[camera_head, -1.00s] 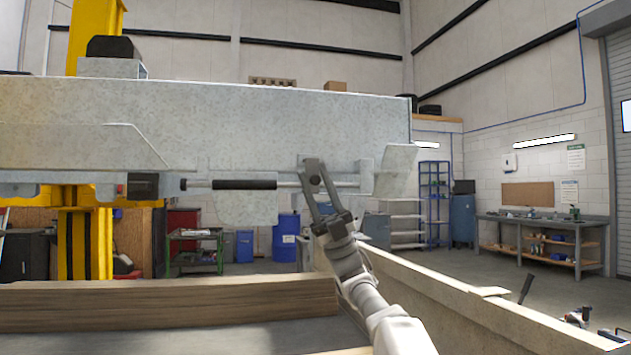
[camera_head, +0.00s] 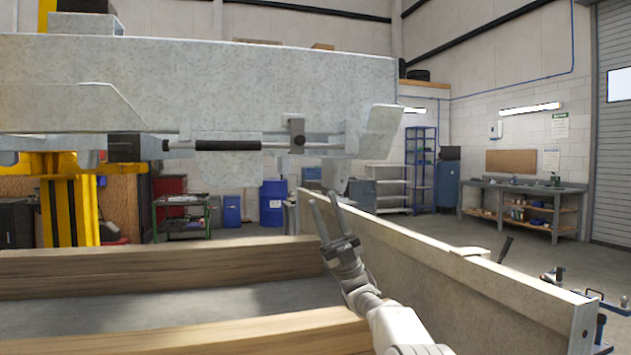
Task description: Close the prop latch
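The prop latch is a thin metal rod with a black sleeve (camera_head: 228,145) and a small upright grey block with a dark knob (camera_head: 297,135) near its right end. It runs horizontally along the lower edge of a large grey metal beam (camera_head: 220,90). Whether the latch is fully closed cannot be told.
A bent metal plate (camera_head: 378,128) juts out at the beam's right end. Long wooden beams (camera_head: 150,267) lie below at left. A pale rail (camera_head: 460,275) runs close to my arm on the right. Open space lies between the gripper and the latch.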

